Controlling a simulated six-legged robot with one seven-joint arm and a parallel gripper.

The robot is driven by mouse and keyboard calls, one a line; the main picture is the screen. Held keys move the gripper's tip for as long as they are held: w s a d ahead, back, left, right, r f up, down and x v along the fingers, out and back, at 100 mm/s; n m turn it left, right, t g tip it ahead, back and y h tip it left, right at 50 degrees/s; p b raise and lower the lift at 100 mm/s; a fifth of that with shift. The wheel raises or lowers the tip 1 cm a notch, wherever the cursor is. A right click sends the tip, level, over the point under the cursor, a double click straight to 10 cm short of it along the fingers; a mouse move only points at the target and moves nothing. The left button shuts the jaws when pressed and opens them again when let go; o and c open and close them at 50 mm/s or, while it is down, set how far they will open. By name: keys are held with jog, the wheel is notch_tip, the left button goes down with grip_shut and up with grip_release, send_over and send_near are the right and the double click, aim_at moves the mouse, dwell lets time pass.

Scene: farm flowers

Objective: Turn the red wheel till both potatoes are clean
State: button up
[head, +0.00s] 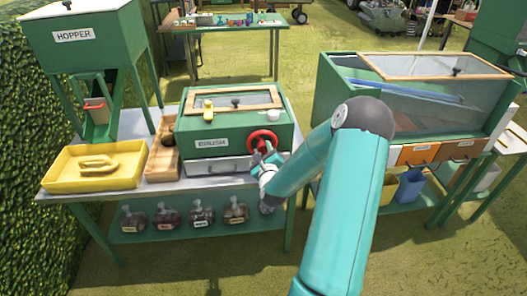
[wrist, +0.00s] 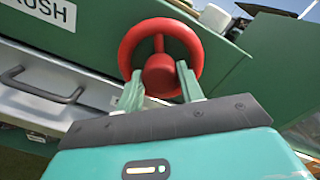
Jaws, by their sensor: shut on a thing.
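The red wheel (head: 262,140) is on the front of the green box labelled BRUSH (head: 232,133), near its right end. My gripper (head: 264,156) is at the wheel and shut on it. In the wrist view the red wheel (wrist: 160,55) fills the upper middle, with its hub facing me. The two fingers of my gripper (wrist: 160,88) reach up to the lower part of the wheel, one on each side of the hub.
A metal drawer (head: 220,165) with a handle is under the BRUSH label. A yellow tray (head: 97,165) and a wooden crate (head: 163,160) stand to the left, below the HOPPER (head: 78,45). A green glass-fronted case (head: 410,100) stands to the right. Jars line the lower shelf.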

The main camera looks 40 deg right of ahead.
jog(key=o, duration=1)
jog(key=shift+s+a, duration=0.1)
jog(key=shift+s, duration=0.05)
jog(key=shift+c, duration=0.2)
jog(key=shift+o, duration=0.2)
jog(key=v, duration=1.3)
jog(key=shift+s+a, duration=0.2)
jog(key=shift+s, duration=0.1)
